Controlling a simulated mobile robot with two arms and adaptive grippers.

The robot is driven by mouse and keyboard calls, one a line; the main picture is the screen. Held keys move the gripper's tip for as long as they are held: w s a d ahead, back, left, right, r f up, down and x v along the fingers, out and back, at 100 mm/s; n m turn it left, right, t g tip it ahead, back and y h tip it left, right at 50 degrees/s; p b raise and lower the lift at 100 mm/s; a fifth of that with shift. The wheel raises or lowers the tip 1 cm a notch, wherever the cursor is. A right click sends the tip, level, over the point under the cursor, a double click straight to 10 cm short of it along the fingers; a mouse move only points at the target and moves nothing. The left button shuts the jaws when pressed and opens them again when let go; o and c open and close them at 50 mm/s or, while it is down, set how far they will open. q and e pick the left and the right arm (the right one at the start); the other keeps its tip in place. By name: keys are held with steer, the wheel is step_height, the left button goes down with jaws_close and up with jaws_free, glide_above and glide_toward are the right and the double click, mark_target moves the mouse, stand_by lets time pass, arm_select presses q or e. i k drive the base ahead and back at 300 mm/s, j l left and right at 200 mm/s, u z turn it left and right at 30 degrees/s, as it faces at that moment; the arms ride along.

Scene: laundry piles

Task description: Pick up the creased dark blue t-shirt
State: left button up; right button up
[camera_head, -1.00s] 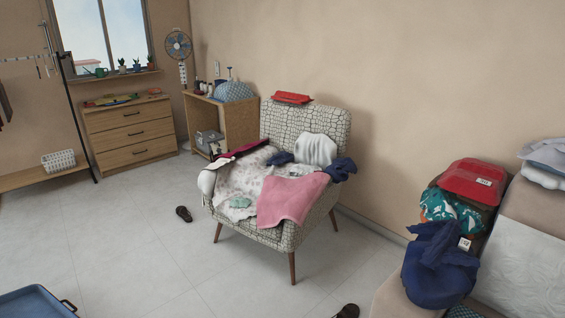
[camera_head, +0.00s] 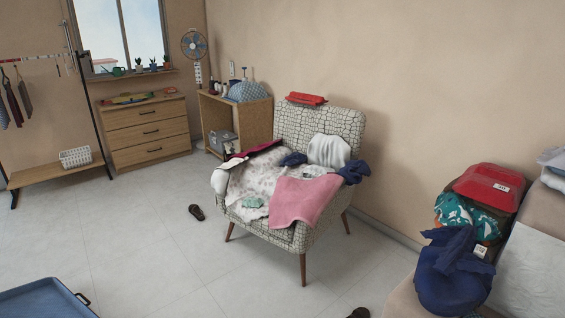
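Several dark blue cloths show, and I cannot tell which is the t-shirt. A large crumpled dark blue bundle (camera_head: 452,275) lies at the lower right, on the front of a beige seat. A smaller dark blue cloth (camera_head: 353,171) is bunched over the right arm of the patterned armchair (camera_head: 292,122). A small dark blue piece (camera_head: 293,159) lies by the backrest, among other clothes. A pink cloth (camera_head: 300,199) and a white patterned sheet (camera_head: 252,181) cover much of the chair seat. Neither of my grippers is in view.
Dark shoes (camera_head: 196,212) (camera_head: 359,313) lie on the floor. A blue tray (camera_head: 40,300) is at the lower left. Grey floor between tray and armchair is mostly clear.

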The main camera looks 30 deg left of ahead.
mark_target(295, 157)
steer(key=j+u, duration=0.15)
steer(key=u, duration=0.2)
steer(key=i+j+u, duration=0.1)
steer(key=u, duration=0.25)
steer(key=i+j+u, duration=0.1)
steer(key=u, duration=0.25)
steer(key=i+j+u, duration=0.4)
steer(key=i, duration=0.4)
steer(key=i+u, duration=0.4)
steer(key=i, duration=0.45)
